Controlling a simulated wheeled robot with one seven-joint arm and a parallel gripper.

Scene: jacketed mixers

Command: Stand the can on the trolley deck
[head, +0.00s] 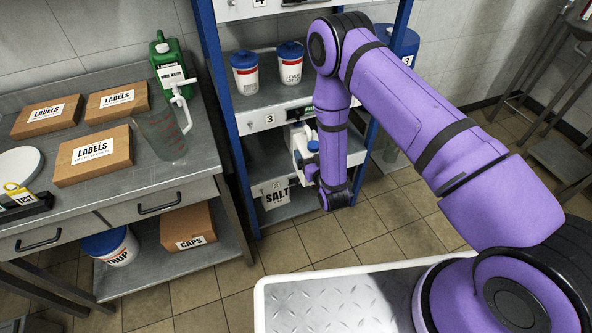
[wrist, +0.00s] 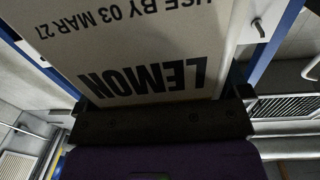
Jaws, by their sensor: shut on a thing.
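A white can with a blue cap (head: 300,146) is at the shelf rack in the head view, partly hidden behind my purple arm. In the wrist view a pale labelled face of the can (wrist: 140,45) fills the middle, with "LEMON" and "USE BY 03 MAR 27" upside down. My gripper (wrist: 160,104) is shut on it, with a dark finger at each side. In the head view the gripper is mostly hidden by the arm. The trolley deck (head: 340,300) is a pale, raised-edge tray with diamond plate at the front, its visible part bare.
A steel bench (head: 110,178) at left carries LABELS boxes (head: 93,155), a green jug (head: 168,70) and a clear beaker (head: 163,135). Tiled floor (head: 330,240) lies open between rack and trolley.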

